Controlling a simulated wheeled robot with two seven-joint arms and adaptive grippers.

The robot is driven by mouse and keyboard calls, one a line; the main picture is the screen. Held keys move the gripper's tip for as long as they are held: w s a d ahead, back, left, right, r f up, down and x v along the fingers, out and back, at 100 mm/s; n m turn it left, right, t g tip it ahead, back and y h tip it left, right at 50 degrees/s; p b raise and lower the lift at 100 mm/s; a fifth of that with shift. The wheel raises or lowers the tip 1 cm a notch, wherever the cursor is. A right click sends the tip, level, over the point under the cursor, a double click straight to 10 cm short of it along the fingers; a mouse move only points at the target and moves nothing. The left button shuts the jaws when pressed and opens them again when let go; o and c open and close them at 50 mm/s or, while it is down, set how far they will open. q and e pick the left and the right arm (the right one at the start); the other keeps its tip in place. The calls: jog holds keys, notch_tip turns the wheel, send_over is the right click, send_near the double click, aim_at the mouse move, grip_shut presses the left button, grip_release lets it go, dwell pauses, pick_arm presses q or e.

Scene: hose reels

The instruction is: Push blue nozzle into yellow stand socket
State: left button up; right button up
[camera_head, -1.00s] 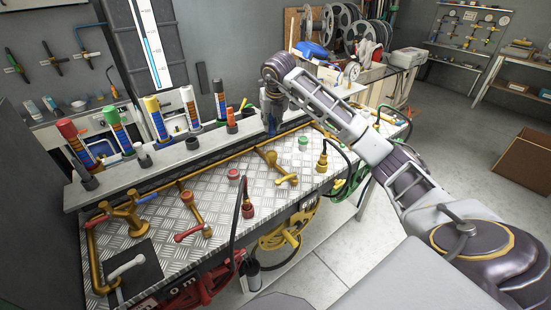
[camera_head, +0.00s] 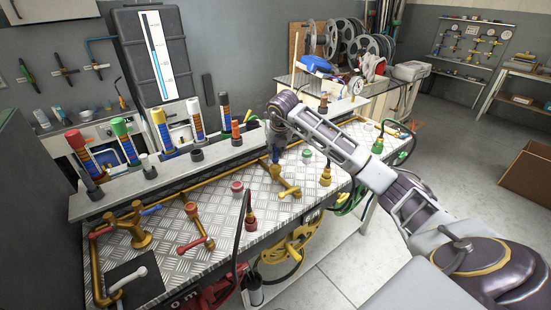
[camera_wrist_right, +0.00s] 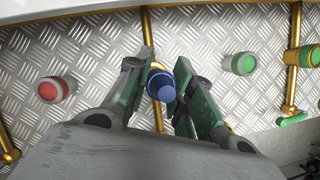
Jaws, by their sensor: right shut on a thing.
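My right gripper (camera_head: 276,150) points down over the back middle of the metal bench. In the right wrist view its green-lined fingers (camera_wrist_right: 165,85) are shut on the blue nozzle (camera_wrist_right: 162,86), which sits between the fingertips with its round end toward the camera. In the head view the nozzle is mostly hidden by the gripper. A yellow pipe (camera_wrist_right: 147,30) runs on the bench plate behind the nozzle. I cannot tell a yellow stand socket apart there; the nozzle and fingers cover that spot. My left gripper is not in view.
A red cap (camera_wrist_right: 53,90) and a green cap (camera_wrist_right: 242,63) stand on the plate either side of the gripper. Yellow valves with handles (camera_head: 284,184) and hose fittings (camera_head: 325,174) stand nearer the front. A raised ledge with colour-topped tubes (camera_head: 162,130) runs along the back left.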

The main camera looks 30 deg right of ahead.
aim_at(275, 158)
jog(key=shift+f, duration=0.1)
jog(key=shift+f, duration=1.8)
jog(key=shift+f, duration=0.15)
jog(key=o, duration=1)
jog(key=shift+v, duration=6.2)
